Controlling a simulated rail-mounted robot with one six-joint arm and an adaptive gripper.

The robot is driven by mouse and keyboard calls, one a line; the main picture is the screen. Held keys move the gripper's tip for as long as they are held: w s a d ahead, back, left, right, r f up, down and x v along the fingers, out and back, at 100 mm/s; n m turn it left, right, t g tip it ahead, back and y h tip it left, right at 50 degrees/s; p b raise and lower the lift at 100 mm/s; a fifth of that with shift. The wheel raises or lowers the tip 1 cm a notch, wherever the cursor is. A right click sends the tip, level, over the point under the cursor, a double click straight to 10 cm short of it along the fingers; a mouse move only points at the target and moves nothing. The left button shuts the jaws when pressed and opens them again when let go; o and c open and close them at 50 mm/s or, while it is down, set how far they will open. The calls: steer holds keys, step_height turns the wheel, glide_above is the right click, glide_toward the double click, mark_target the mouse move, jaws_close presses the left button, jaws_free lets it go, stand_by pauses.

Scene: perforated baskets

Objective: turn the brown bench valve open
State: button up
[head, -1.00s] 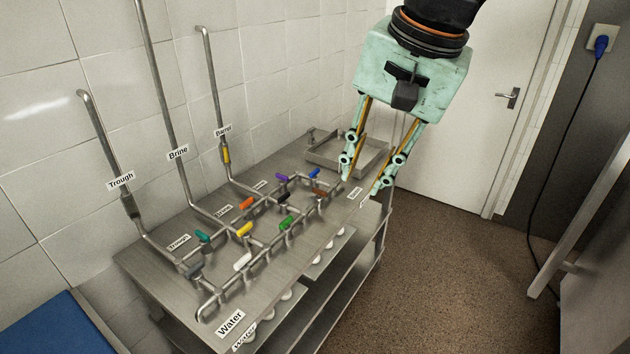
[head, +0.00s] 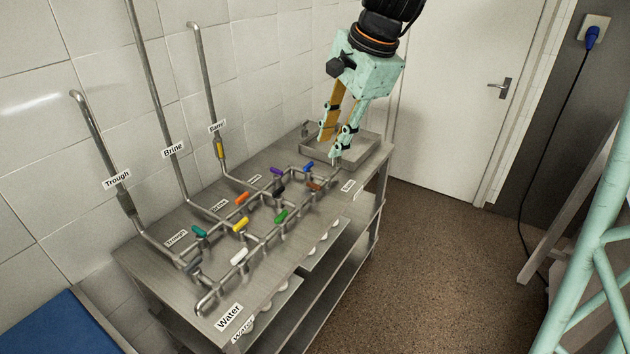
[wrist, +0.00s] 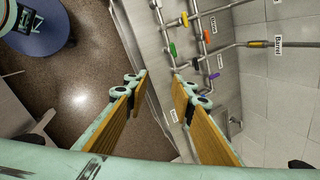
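The brown bench valve (head: 315,186) is a small brown handle on the pipework at the far right end of the steel bench (head: 290,262), just below the blue handle in the head view. My gripper (head: 332,146) hangs above the far end of the bench, a little up and right of the brown handle, pointing down. It is apart from the handle. In the wrist view its two fingers (wrist: 158,88) stand apart with nothing between them. I cannot pick out the brown handle for certain in the wrist view.
Close neighbours are the blue (head: 308,167), purple (head: 276,171), black (head: 279,190) and green (head: 281,216) handles. A shallow steel tray (head: 357,152) sits at the bench's far end. Upright pipes run up the tiled wall. The floor (head: 440,270) to the right is clear.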

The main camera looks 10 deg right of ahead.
steer(key=w+d+f+m+p, duration=0.25)
steer(key=w+f+m, duration=0.45)
steer(key=w, duration=0.7)
steer(key=m+p, duration=0.3)
steer(key=m, duration=0.3)
glide_above(314, 184)
steer(key=s+d, duration=0.4)
step_height(314, 184, down, 14)
steer(key=shift+y, duration=0.4)
steer(key=shift+b+x, duration=0.3)
steer(key=shift+x, duration=6.5)
steer(key=shift+c, duration=0.3)
jaws_close()
